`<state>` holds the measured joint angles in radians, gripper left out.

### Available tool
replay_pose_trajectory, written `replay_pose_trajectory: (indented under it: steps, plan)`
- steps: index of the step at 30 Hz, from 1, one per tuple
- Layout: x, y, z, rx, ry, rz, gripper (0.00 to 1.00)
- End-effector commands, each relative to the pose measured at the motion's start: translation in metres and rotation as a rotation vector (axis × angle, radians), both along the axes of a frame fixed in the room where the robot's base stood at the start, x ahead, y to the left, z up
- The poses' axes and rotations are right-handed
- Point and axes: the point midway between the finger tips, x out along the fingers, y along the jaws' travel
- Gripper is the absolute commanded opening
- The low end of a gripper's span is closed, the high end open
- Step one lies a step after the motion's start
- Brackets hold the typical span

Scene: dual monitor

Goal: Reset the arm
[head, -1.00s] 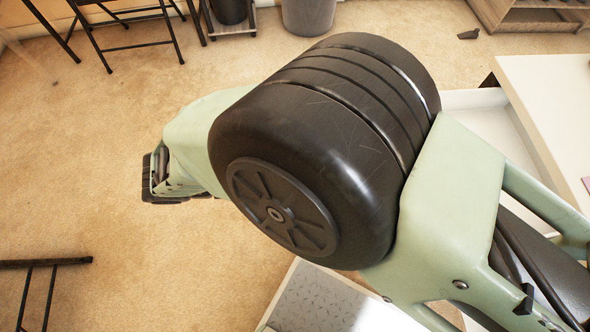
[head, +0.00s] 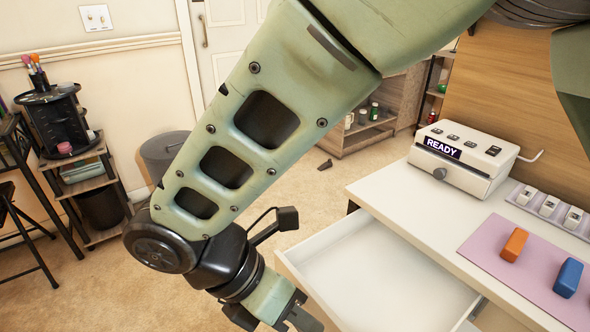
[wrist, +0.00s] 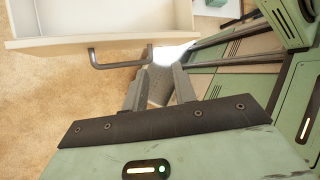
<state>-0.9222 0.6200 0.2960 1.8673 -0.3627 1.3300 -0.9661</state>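My green arm crosses the head view from upper right to lower left. My gripper (head: 300,318) hangs at the bottom edge, in front of the open drawer and partly cut off by the frame. In the wrist view, my gripper (wrist: 158,88) shows two grey fingers apart with nothing between them. The white drawer (head: 375,270) is pulled out and its visible inside is empty. Its front (wrist: 105,42) and grey bar handle (wrist: 120,64) lie just beyond the fingers in the wrist view, apart from them as far as I can tell.
The white desk (head: 425,215) holds a white device reading READY (head: 465,150), a pink mat (head: 490,255), an orange block (head: 514,244) and a blue block (head: 568,277). A shelf cart (head: 90,185) and bin (head: 165,155) stand at left. Carpet is open between them and the desk.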

Motion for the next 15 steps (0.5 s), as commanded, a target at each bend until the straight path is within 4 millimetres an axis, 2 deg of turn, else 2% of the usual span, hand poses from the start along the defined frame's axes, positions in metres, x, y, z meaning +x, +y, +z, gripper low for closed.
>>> replay_pose_trajectory:
  steps: [1,6,9,15]
  plan:
    - [0.001,-0.017,0.013,0.062,-0.045,-0.133,0.27]
    - [-0.007,-0.06,0.036,0.237,-0.202,-0.614,0.27]
    - [-0.012,-0.081,0.045,0.313,-0.287,-0.886,0.27]
    - [-0.02,-0.114,0.052,0.413,-0.421,-1.314,0.27]
